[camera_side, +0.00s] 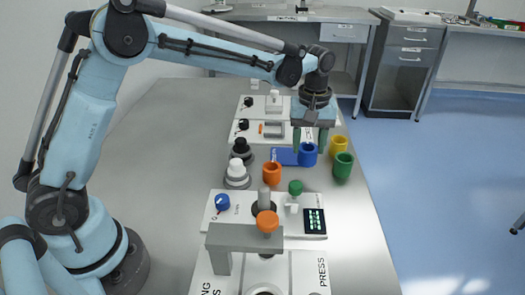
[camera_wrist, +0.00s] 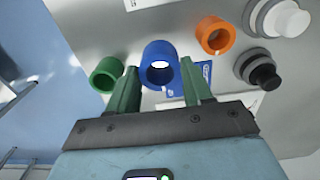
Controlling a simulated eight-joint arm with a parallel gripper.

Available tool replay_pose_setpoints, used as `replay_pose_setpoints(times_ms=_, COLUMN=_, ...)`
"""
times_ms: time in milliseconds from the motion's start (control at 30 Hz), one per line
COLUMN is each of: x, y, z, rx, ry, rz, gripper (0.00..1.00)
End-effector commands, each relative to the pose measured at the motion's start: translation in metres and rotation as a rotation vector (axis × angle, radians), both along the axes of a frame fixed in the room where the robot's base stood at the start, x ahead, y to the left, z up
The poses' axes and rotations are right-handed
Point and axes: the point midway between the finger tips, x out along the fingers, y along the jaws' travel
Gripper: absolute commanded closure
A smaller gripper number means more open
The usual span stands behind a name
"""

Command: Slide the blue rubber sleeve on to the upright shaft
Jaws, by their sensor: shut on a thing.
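The blue rubber sleeve (camera_side: 308,158) is a short, thick-walled ring at the far right of the bench, beside a flat blue pad (camera_side: 283,156). My gripper (camera_side: 310,149) points down and is shut on the sleeve. In the wrist view the two green fingers flank the blue sleeve (camera_wrist: 159,82), and its open bore faces the camera. I cannot tell whether the sleeve touches the surface below. The upright shaft (camera_side: 265,194) is a grey post in a dark round base on the white panel, nearer the side camera and left of my gripper. Nothing is on its top.
Orange (camera_side: 272,175), green (camera_side: 343,168) and yellow (camera_side: 338,147) sleeves stand around the blue one. White and black stepped knobs (camera_side: 238,172) stand to the left. A grey press frame (camera_side: 243,237) with an orange knob stands in front of the shaft. A small green knob (camera_side: 295,187) is right of it.

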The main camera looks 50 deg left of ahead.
Motion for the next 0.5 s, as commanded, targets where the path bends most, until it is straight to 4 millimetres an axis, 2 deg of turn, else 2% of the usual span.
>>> replay_pose_setpoints(times_ms=333, x=-0.001, y=0.000, z=0.001, rx=0.000, ry=0.000, rz=0.000, gripper=0.76)
replay_pose_setpoints(times_ms=500, x=-0.014, y=-0.004, z=0.014, rx=0.000, ry=0.000, rz=-0.005, gripper=0.76)
